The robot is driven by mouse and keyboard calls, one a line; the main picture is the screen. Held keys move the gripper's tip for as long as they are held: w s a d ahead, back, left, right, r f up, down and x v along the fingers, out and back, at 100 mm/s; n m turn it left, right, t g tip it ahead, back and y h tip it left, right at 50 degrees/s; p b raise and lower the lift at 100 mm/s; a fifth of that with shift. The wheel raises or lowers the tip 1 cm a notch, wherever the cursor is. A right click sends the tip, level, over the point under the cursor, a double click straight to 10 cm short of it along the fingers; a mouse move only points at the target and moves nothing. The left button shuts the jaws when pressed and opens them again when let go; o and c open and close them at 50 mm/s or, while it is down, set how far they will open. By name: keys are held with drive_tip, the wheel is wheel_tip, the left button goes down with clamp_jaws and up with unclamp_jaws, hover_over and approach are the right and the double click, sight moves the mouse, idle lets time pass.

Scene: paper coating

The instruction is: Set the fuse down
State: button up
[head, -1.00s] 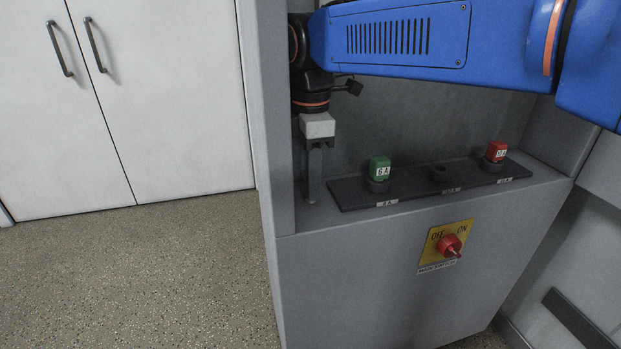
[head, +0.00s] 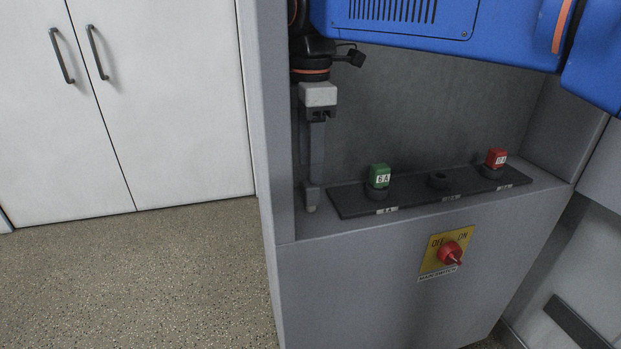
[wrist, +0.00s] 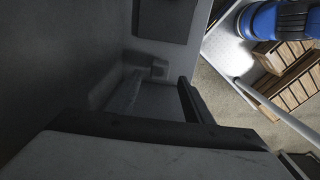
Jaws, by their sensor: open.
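My gripper (head: 314,179) points down at the left end of the shelf, open, with its long grey fingers seen nearly edge-on. A small grey piece (head: 311,199), possibly the fuse, is at the shelf surface just below the fingertips, left of the socket strip. In the wrist view a small grey block (wrist: 159,70) shows beyond the open fingers of my gripper (wrist: 163,82). That view is too dark to tell whether they touch. A green 6 A fuse (head: 379,176) and a red fuse (head: 496,159) sit in the strip's outer sockets.
The dark socket strip (head: 412,204) lies along the shelf; its middle socket (head: 440,180) is empty. A yellow plate with a red main switch (head: 451,252) is on the front face below. The cabinet's side wall (head: 274,150) stands close left of my gripper.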

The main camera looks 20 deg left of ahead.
drive_tip(key=shift+r, duration=2.8)
drive_tip(key=shift+d, duration=0.1)
drive_tip(key=d+f+m+t, duration=0.1)
drive_tip(key=d+f+m, duration=0.25)
drive_tip(key=d, duration=0.55)
drive_tip(key=d+f+m+y, duration=0.15)
drive_tip(key=d+m, duration=0.35)
drive_tip(key=d, duration=0.5)
drive_tip(key=d+f+m+t+h, duration=0.1)
drive_tip(key=d+f+m, duration=0.3)
drive_tip(key=d, duration=0.5)
drive_tip(key=s+d+f+m+t, duration=0.2)
drive_tip(key=s+d+f+m, duration=1)
drive_tip(key=d+f, duration=0.4)
drive_tip(key=shift+s+d+f+t, duration=0.35)
drive_tip(key=shift+s+f+t, duration=0.05)
